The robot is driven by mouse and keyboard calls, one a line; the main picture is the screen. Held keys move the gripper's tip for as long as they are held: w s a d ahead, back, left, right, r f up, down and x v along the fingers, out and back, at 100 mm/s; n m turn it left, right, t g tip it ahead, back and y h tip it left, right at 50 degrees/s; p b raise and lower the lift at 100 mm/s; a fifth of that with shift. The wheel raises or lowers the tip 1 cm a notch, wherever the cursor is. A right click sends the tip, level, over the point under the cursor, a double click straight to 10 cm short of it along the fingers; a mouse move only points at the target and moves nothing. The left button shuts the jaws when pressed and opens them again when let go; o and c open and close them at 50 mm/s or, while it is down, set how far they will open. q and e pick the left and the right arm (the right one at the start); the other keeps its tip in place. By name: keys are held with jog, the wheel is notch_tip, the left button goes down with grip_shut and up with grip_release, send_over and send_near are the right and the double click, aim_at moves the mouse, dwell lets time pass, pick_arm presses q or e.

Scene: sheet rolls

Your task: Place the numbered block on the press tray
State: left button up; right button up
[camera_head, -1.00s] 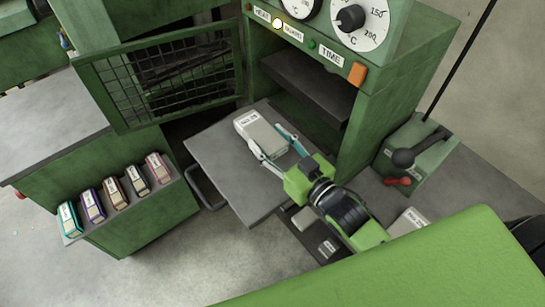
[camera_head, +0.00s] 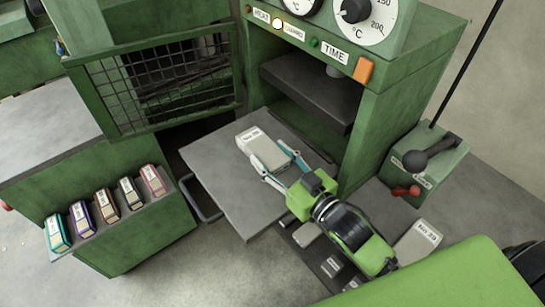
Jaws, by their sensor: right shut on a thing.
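A pale grey numbered block (camera_head: 262,146) with a white label at its far end is over the grey press tray (camera_head: 222,182), near its back middle. I cannot tell whether it touches the tray. My right gripper (camera_head: 278,168) is shut on the near end of the block, with one finger on each side. The tray sticks out in front of the green press. My left gripper is not in view.
A mesh door (camera_head: 160,82) stands open left of the press. Several small labelled boxes (camera_head: 107,201) line a ledge at left. Another labelled block (camera_head: 418,242) lies at lower right, near a lever box (camera_head: 430,158). The tray's front left is bare.

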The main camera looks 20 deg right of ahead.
jog(key=o, duration=1.6)
jog(key=shift+f, duration=0.1)
jog(key=shift+r, duration=0.2)
jog(key=shift+s+d+f, duration=0.1)
jog(key=shift+s, duration=0.2)
jog(key=b+v, duration=0.1)
jog(key=v, duration=0.8)
jog(key=shift+s+d, duration=0.1)
jog(key=shift+s, duration=0.3)
jog(key=shift+v, duration=0.8)
